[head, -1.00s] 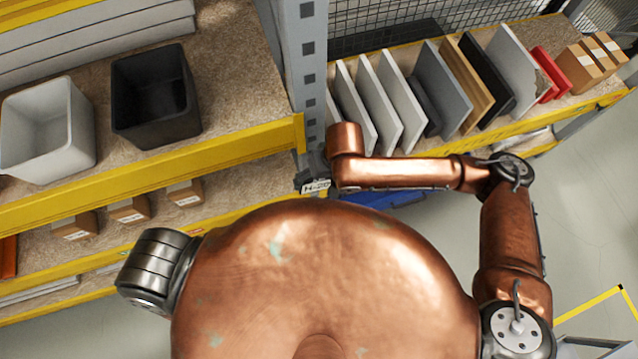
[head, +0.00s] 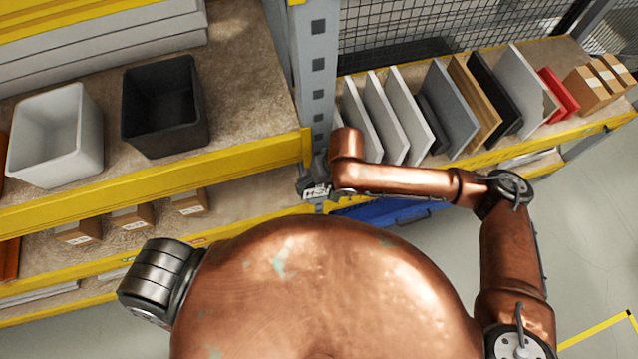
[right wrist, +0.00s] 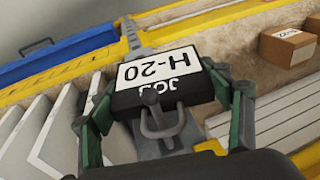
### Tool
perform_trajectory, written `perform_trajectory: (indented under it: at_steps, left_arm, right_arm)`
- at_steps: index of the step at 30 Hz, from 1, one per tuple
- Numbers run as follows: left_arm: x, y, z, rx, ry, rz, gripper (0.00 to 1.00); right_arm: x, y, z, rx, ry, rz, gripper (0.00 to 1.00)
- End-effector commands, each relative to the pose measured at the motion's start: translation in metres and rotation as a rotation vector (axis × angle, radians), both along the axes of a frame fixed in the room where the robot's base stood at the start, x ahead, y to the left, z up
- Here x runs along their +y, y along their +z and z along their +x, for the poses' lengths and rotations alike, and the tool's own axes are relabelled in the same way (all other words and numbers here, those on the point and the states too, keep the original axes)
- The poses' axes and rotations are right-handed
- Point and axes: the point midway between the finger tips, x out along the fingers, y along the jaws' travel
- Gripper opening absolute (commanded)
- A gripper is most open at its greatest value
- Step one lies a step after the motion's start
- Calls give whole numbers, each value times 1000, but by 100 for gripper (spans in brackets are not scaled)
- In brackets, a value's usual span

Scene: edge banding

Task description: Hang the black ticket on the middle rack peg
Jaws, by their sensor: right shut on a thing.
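My right gripper (head: 317,188) is at the grey rack upright, in front of the yellow shelf edge. The ticket (head: 316,193) shows small at its tip. In the right wrist view my right gripper (right wrist: 163,80) is shut on the ticket (right wrist: 158,72), its green-edged fingers on either side. The ticket has a black body and a white face reading "JOB H-20", upside down in this view. A grey loop (right wrist: 160,122) stands at its near edge. I cannot make out any rack peg in either view. My left gripper is out of view.
A white bin (head: 58,135) and a black bin (head: 165,108) stand on the left shelf. Several upright panels (head: 405,115) fill the right shelf. A grey upright (head: 315,70) separates the shelves. A blue tray (head: 390,212) is below the right forearm. The floor at right is clear.

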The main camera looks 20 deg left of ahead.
Motion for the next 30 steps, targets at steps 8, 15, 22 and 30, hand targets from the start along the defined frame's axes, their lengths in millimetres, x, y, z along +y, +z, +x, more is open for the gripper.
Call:
perform_trajectory:
  at_steps: [8,15,22,30]
  left_arm:
    - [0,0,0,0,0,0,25]
    - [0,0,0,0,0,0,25]
    - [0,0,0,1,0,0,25]
    - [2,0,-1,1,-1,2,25]
  right_arm:
    - [0,0,0,0,0,0,59]
    - [0,0,0,0,0,0,75]
    - [0,0,0,0,0,0,91]
    - [0,0,0,0,0,0,92]
